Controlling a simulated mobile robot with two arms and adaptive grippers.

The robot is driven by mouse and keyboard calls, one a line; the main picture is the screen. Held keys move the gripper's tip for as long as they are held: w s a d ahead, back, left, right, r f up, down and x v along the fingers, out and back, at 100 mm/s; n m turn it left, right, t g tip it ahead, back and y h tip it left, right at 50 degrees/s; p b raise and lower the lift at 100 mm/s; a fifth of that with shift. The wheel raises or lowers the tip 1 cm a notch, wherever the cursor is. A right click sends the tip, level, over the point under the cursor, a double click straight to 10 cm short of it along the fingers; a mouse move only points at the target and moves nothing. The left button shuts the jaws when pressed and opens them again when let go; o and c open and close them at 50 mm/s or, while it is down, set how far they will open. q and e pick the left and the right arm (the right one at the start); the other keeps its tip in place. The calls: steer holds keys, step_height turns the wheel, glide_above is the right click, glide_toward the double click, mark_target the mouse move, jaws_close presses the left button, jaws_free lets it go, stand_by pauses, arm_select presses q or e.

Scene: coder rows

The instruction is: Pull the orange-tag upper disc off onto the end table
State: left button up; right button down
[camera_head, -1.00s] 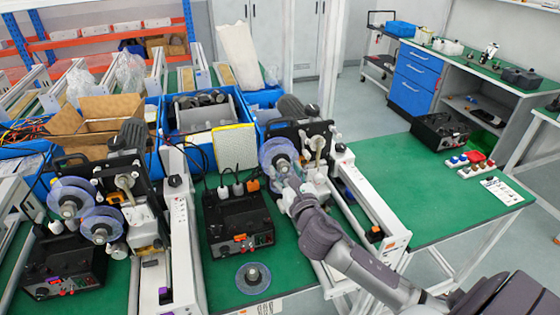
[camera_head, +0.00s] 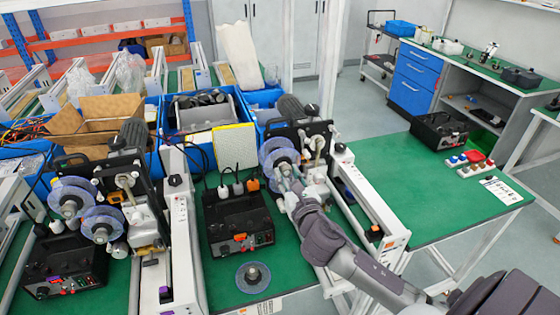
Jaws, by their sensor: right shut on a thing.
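The orange-tag machine (camera_head: 316,130) stands right of centre, with an orange tag (camera_head: 374,233) on the end of its white rail. Its translucent bluish upper disc (camera_head: 272,149) is at the machine's front left. My right gripper (camera_head: 287,180) is at the lower edge of this disc and is shut on it; the fingertips are small and partly hidden. Another translucent disc (camera_head: 253,277) with a dark hub lies flat on the green table top (camera_head: 225,290) at the front. My left gripper is not in view.
A black control box (camera_head: 238,218) stands left of my right arm. The left machine carries two discs (camera_head: 70,198) and has a purple tag (camera_head: 165,294). Blue bins (camera_head: 203,115) stand behind. The green table on the right (camera_head: 440,195) has free room, with a black case and small coloured parts at its far side.

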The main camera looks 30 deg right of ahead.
mark_target(287, 174)
steer(key=shift+v, duration=1.9)
steer(key=shift+s, duration=0.1)
